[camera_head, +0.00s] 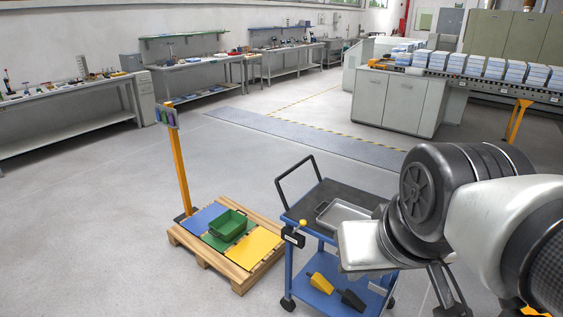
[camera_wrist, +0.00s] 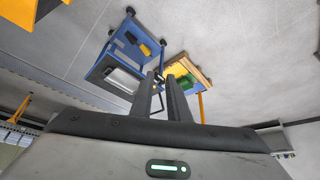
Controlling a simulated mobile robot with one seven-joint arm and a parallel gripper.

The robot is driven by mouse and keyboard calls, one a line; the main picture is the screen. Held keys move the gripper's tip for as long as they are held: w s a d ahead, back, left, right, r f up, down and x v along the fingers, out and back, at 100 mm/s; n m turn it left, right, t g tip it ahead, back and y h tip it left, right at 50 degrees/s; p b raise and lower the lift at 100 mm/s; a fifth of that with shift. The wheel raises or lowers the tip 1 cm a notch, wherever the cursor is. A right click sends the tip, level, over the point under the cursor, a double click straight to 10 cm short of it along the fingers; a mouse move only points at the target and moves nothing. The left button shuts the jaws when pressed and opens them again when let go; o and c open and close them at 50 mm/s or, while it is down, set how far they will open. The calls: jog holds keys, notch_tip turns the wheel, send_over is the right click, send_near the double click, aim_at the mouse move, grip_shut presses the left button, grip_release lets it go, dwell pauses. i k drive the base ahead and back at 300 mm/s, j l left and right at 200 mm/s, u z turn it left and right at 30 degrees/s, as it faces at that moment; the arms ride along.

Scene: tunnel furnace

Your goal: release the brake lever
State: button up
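The brake lever (camera_head: 303,223) is a short lever with a yellow knob. It sticks up from a black housing (camera_head: 293,237) at the near left corner of the blue cart (camera_head: 322,246). My gripper (camera_wrist: 162,76) shows in the wrist view as two dark fingers with a narrow gap between them, and nothing is seen held. The cart also shows upside down beyond the fingers in that view (camera_wrist: 104,68). In the head view my wrist hangs over the cart's right part, to the right of the lever and apart from it. I cannot make out the lever clearly in the wrist view.
A metal tray (camera_head: 342,214) lies on the cart's top, and yellow and black wedges (camera_head: 322,282) lie on its lower shelf. A black push handle (camera_head: 283,187) rises at the left. A pallet (camera_head: 242,280) with a green crate (camera_head: 227,226) stands left. Front-left floor is clear.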

aim_at(303, 223)
jog(key=i, duration=0.65)
jog(key=i+j+z, duration=0.15)
jog(key=i, duration=0.45)
